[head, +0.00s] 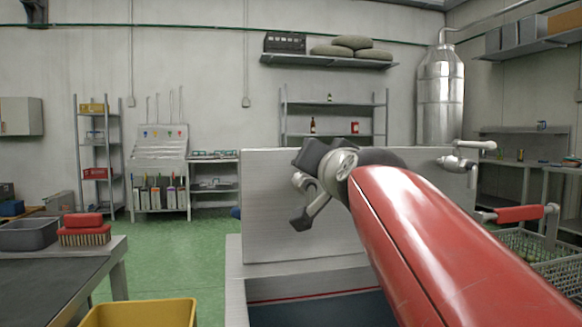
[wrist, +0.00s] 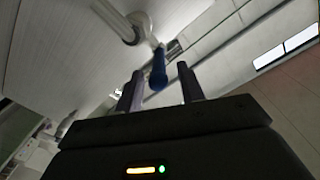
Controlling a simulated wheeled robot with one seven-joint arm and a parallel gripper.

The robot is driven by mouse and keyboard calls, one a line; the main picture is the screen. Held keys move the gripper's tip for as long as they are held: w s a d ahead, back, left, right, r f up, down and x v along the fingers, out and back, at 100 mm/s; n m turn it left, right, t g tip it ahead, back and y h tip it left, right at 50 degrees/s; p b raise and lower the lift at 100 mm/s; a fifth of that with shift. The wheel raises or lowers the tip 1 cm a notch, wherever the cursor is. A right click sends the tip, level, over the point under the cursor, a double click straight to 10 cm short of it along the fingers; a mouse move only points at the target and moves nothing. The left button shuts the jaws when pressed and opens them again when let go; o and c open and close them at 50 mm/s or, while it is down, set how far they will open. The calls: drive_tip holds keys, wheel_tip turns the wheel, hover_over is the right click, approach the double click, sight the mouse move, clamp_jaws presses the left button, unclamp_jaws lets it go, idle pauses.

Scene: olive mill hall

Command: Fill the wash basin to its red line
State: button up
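The steel wash basin (head: 236,290) stands low in front of me, with a tall back panel (head: 260,200). A red line (head: 315,295) runs along its inner wall, above a dark blue area (head: 320,312); I cannot tell if that is water. My gripper (head: 300,195) is in front of the panel, above the basin. In the wrist view, my gripper (wrist: 160,92) is open, with a blue lever grip (wrist: 158,70) on a metal fitting showing between its fingers; contact is not visible.
A yellow bin (head: 138,312) stands at the lower left. A red brush (head: 84,232) and a grey tub (head: 28,235) lie on the left table (head: 35,285). A red-handled lever (head: 520,213) and a wire basket (head: 545,258) are at the right. Green floor is clear behind.

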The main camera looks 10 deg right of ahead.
drive_tip(key=s, duration=0.4)
drive_tip(key=shift+s+d, duration=0.15)
drive_tip(key=shift+s, duration=0.25)
drive_tip(key=shift+c, duration=0.2)
idle(0.8)
